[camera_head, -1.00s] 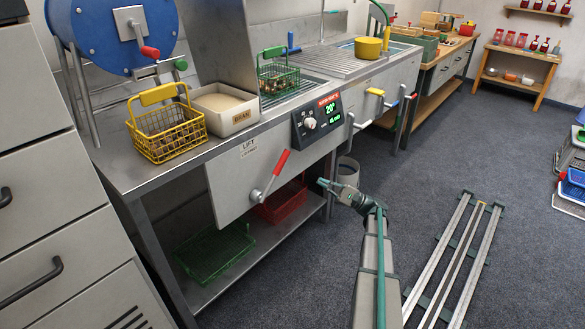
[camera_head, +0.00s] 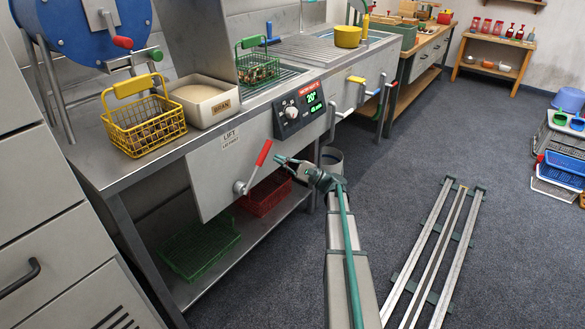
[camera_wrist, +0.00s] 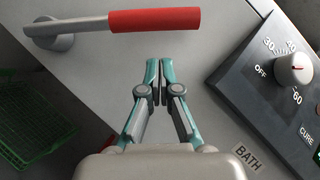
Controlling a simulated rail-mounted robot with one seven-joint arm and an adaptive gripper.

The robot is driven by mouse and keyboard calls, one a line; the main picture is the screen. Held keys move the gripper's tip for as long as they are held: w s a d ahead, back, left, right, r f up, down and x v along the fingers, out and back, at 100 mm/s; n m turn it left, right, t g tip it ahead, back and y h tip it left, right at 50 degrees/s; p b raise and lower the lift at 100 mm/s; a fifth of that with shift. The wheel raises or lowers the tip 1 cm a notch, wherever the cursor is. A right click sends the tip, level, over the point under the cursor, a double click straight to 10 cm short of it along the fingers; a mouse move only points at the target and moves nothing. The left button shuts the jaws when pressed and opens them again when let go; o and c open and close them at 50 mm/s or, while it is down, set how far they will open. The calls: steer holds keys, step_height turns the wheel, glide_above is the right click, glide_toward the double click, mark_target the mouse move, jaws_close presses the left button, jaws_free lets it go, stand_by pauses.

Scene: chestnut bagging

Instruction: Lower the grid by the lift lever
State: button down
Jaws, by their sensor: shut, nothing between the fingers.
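The lift lever (camera_head: 264,153) has a red handle on a metal arm. It is pivoted on the front panel below the LIFT label (camera_head: 230,137) and points up to the right. In the wrist view the lever's red handle (camera_wrist: 155,20) lies across the top, just beyond my fingertips and apart from them. My gripper (camera_head: 279,160) is just right of the handle. In the wrist view my gripper (camera_wrist: 160,64) has its fingers together with nothing between them. A slatted metal grid (camera_head: 287,77) lies in the counter, partly under a green basket (camera_head: 258,70).
A control panel (camera_head: 299,107) with a knob is right of the lever. A yellow basket (camera_head: 143,125) and a bran box (camera_head: 203,100) stand on the counter. A red basket (camera_head: 264,192) and a green basket (camera_head: 200,248) lie on the lower shelf. The floor to the right holds rails (camera_head: 430,255).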

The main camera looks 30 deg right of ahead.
steer(key=shift+s+a+r, duration=0.2)
steer(key=shift+a+r, duration=0.9)
steer(key=shift+r, duration=0.05)
steer(key=shift+s+a+r+n+g, duration=0.2)
steer(key=shift+r+n+g, duration=0.1)
steer(key=shift+r+n, duration=0.15)
